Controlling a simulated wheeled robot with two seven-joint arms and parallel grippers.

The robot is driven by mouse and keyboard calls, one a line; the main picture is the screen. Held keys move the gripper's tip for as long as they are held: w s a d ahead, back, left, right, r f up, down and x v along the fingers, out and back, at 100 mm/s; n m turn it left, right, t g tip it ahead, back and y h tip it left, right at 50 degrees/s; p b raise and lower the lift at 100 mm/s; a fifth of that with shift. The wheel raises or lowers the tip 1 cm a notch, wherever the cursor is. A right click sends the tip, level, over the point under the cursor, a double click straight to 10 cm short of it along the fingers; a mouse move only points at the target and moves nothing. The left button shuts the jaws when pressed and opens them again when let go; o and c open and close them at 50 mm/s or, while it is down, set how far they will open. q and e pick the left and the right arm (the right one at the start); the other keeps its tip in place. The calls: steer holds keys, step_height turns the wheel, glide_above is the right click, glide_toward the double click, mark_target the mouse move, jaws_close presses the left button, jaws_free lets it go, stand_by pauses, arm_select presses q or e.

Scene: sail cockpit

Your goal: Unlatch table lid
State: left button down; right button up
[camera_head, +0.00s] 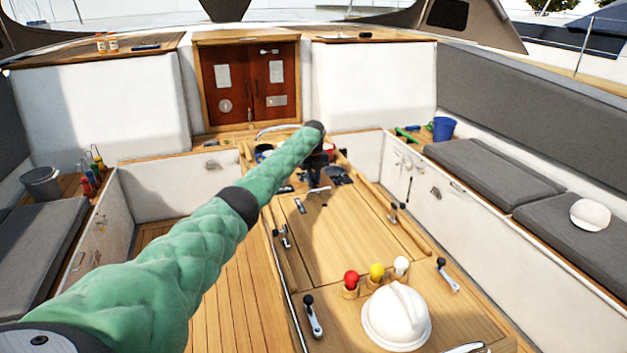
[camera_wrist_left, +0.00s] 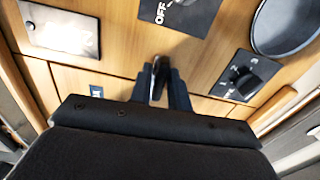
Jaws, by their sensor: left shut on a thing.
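The wooden table (camera_head: 345,238) stands in the middle of the cockpit, with flat lid panels on top. My left arm reaches over it, and my left gripper (camera_head: 318,158) is at its far end, above the panel with the switches. In the left wrist view, the fingers (camera_wrist_left: 159,72) point down at the wood and are closed on a small dark latch piece, mostly hidden between them. A black plate marked OFF (camera_wrist_left: 178,12) lies just beyond the fingertips. A small dark fitting (camera_head: 301,206) sits on the table top nearer the camera. My right gripper is out of view.
A round cup holder (camera_wrist_left: 287,25) and black switch (camera_wrist_left: 246,78) lie right of my fingers.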

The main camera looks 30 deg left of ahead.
arm_select(q)
steer(key=n, duration=0.2)
steer(key=shift+r+n, duration=0.1)
steer(key=shift+n, duration=0.3)
steer(key=n, duration=0.2)
steer(key=shift+n, duration=0.4)
steer(key=shift+n+p, duration=0.35)
steer(key=shift+n, duration=1.45)
steer(key=n+p, duration=0.1)
steer(key=n, duration=0.1)
steer(key=shift+r+n, duration=0.1)
steer(key=shift+n, duration=0.7)
steer(key=n+p, duration=0.1)
steer(key=n, duration=0.2)
steer(key=shift+w, duration=0.1)
steer(key=shift+n, duration=0.8)
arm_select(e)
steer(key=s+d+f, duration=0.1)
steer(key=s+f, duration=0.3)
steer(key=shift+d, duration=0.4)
